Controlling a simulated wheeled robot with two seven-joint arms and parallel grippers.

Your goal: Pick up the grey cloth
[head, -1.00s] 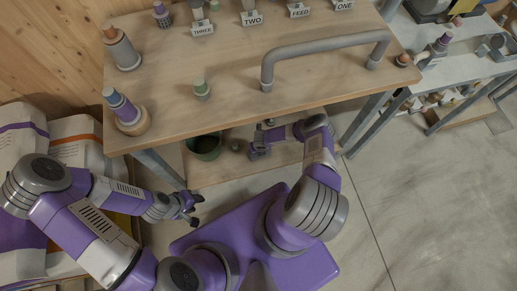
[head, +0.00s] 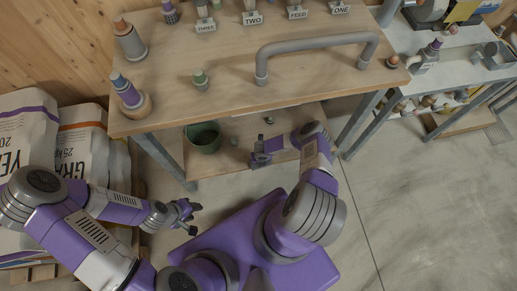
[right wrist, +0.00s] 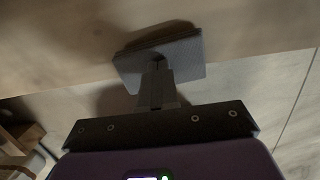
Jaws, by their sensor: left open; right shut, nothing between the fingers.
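I cannot make out a grey cloth for certain in either view. My right gripper (head: 260,153) is shut and empty, low at the front of the bench's lower shelf. In the right wrist view its fingers (right wrist: 157,75) point at a wooden surface. A flat grey piece (right wrist: 185,57) shows at their tips; I cannot tell whether it is cloth or part of the gripper. My left gripper (head: 190,217) is open and empty, above the floor left of my purple base.
A wooden bench (head: 215,95) carries a grey bent handle (head: 318,47), bottles and feed labels. A dark green pot (head: 204,137) stands on its lower shelf (head: 228,165). Feed bags (head: 85,140) stand at left. A second bench (head: 455,65) stands at right. The floor (head: 430,210) at right is clear.

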